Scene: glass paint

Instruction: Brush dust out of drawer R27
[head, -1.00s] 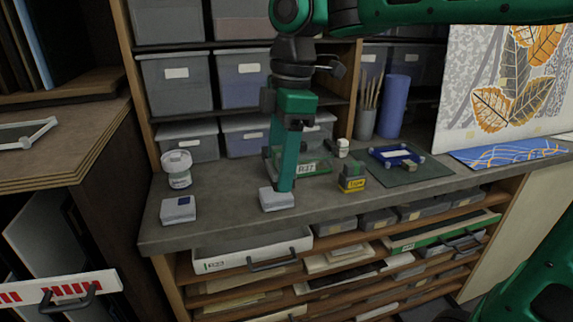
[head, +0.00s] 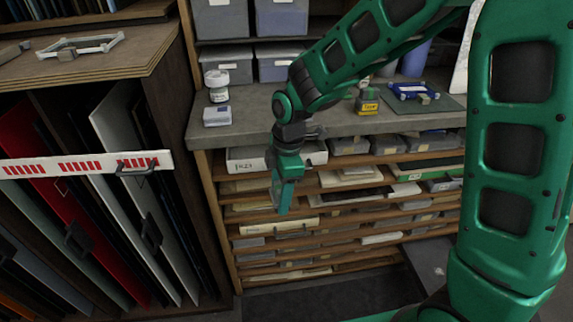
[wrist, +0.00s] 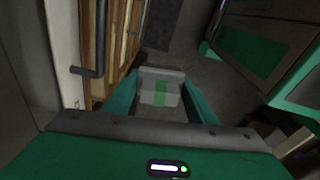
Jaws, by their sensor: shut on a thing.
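My gripper (head: 282,206) hangs in front of the drawer rack, pointing down. In the wrist view its green fingers are shut on a light grey block with a green band (wrist: 160,92). I cannot tell whether this block is a brush, and the head view does not show it clearly. A pale drawer front with a dark handle (head: 243,166), its small label seeming to read R27, is at the rack's top left, partly behind my gripper. A pale panel with a dark handle (wrist: 62,50) stands left of the fingers in the wrist view. No dust can be made out.
A grey block with a dark patch (head: 217,116) and a white jar (head: 217,87) stand on the grey counter (head: 262,118). A yellow-green block (head: 367,100) is farther right. A slotted panel rack (head: 85,165) stands at left. Floor below the drawers looks clear.

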